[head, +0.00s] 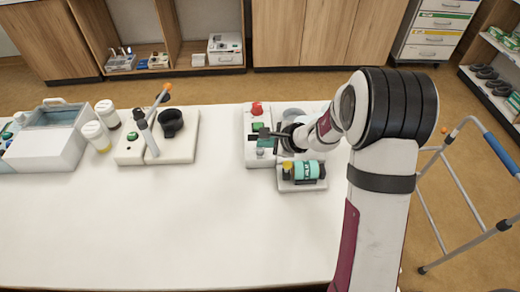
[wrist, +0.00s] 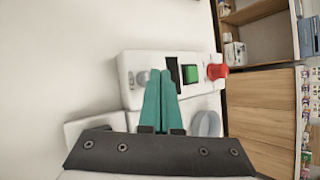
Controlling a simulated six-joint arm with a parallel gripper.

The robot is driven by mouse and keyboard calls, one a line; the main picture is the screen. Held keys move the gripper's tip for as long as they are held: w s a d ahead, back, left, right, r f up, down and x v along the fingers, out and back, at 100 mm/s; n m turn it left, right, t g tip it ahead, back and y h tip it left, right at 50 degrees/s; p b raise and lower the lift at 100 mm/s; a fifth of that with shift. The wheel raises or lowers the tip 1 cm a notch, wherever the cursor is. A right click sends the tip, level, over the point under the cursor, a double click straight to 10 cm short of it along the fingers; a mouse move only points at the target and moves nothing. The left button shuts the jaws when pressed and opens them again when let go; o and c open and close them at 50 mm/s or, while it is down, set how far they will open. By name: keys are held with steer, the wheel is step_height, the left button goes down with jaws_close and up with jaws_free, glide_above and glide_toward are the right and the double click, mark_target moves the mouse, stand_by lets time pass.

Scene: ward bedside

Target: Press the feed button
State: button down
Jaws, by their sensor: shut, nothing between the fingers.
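A white control box (head: 252,158) stands on the table right of centre. It carries a red knob (head: 257,108), a green button (head: 258,127) and a small pale grey button, which shows best in the wrist view (wrist: 143,78). No label is legible, so I cannot tell which is the feed button. My gripper (head: 260,138) is over this box, its teal fingers together and empty. In the wrist view the fingertips (wrist: 161,74) lie in front of the box between the grey button and the green button (wrist: 190,73). I cannot tell whether they touch it.
A small stand with a teal cylinder (head: 308,170) sits just in front of the box. To the left are a unit with a lever and black cup (head: 171,122), two white bottles (head: 95,135) and a lidded case (head: 45,150). The table's front middle is clear.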

mark_target(264, 155)
steer(key=shift+f, duration=0.15)
steer(key=shift+f, duration=0.3)
steer(key=shift+f, duration=0.45)
stand_by(0.7)
stand_by(0.3)
steer(key=shift+r, duration=0.9)
steer(key=shift+r, duration=2.5)
